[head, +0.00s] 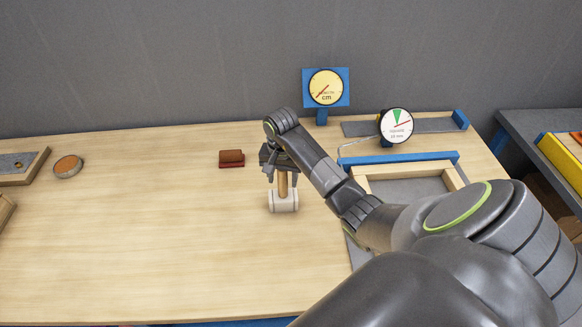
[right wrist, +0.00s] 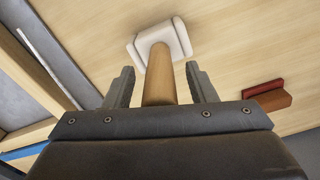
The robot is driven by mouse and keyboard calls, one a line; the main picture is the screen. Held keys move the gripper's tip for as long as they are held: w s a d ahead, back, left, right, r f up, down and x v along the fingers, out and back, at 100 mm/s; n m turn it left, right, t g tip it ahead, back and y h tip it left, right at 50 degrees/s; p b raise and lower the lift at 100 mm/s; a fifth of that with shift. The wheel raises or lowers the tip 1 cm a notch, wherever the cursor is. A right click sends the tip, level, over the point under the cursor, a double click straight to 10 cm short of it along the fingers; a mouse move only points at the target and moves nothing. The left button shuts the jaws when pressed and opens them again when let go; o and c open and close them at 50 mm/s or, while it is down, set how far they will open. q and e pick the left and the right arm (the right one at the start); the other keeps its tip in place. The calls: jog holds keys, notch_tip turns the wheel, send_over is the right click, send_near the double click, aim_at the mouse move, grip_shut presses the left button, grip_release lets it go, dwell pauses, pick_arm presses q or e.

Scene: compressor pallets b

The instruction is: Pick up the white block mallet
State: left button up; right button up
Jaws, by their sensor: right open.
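The white block mallet (head: 284,201) stands on the wooden table with its white head down and its wooden handle pointing up. In the right wrist view the white head (right wrist: 163,40) is beyond the fingertips and the handle rises back between them. My right gripper (head: 280,172) is at the upper handle. In the right wrist view my right gripper (right wrist: 160,80) is open, with a finger on each side of the handle and a gap visible on both sides. The handle's top end is hidden behind the gripper body. My left gripper is not in view.
A red-brown block (head: 232,158) lies left of the mallet. A wooden-framed tray (head: 408,171) and dial gauges (head: 396,125) stand to the right and behind. A round tin (head: 68,166) is far left. The table's middle left is clear.

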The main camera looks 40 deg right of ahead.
jog(key=shift+w+d+f, duration=0.15)
jog(key=shift+d+f, duration=0.05)
jog(key=shift+f, duration=0.35)
jog(key=shift+a+r, duration=0.2)
jog(key=shift+a, duration=0.05)
jog(key=shift+c, duration=0.3)
jog(key=shift+s+a+r, duration=0.1)
jog(key=shift+s, duration=0.15)
jog(key=shift+c, duration=1.1)
jog(key=c, duration=0.7)
jog(key=shift+w, duration=0.1)
jog(key=shift+c, duration=0.4)
